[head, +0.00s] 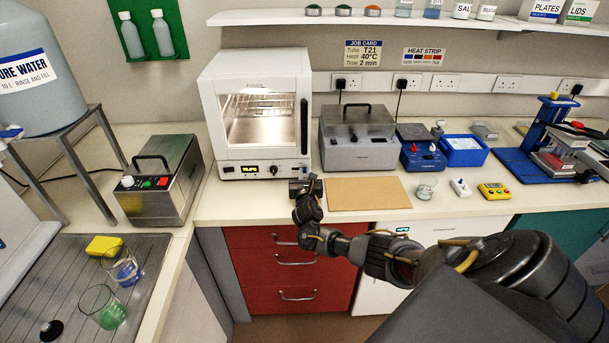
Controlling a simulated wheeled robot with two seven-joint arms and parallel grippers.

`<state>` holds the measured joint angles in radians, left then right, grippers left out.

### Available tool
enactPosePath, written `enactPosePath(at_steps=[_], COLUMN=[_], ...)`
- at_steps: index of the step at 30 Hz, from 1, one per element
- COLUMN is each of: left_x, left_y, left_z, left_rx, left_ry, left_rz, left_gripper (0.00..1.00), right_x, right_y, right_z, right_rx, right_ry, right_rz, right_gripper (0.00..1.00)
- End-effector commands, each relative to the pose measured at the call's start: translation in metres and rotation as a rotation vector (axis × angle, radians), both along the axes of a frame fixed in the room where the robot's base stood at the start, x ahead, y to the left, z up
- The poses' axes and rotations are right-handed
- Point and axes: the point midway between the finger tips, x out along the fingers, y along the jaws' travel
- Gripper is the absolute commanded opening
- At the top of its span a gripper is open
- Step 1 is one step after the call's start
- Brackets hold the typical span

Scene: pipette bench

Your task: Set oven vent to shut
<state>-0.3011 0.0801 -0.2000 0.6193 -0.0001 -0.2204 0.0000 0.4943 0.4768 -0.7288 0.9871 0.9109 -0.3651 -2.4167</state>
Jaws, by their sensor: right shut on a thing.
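The white oven (212,100) stands on the bench, its door shut and its chamber lit. Its lower panel has a lit display (250,169) and a dark round knob (274,170). My right gripper (303,181) is at the right end of this panel, at the oven's lower right front corner. It is shut on what seems to be the vent control there. The fingers cover the control, so its setting cannot be read. My left gripper is not in view.
A tan board (368,193) lies right of my right gripper, with a grey lidded bath (358,150) behind it. A metal box with a handle (160,195) stands left of the oven.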

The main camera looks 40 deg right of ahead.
Motion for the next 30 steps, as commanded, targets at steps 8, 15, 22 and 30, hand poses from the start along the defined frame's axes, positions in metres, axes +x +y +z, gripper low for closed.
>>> enactPosePath(at_steps=[8,15,22,30], left_x=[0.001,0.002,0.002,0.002], left_y=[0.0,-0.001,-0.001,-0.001], left_z=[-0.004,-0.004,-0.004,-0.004], left_rx=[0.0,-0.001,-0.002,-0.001], left_ry=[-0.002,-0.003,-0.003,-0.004], left_rz=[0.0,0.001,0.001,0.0], left_gripper=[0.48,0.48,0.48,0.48], right_x=[0.017,0.025,0.026,0.023], right_y=[0.022,0.033,0.034,0.03], right_z=[-0.001,0.0,0.0,0.0], right_rx=[0.002,0.001,0.001,0.0], right_ry=[-0.001,-0.001,-0.001,0.0], right_rz=[0.0,0.003,0.005,-0.001], right_gripper=[0.0,0.0,0.26,0.35])
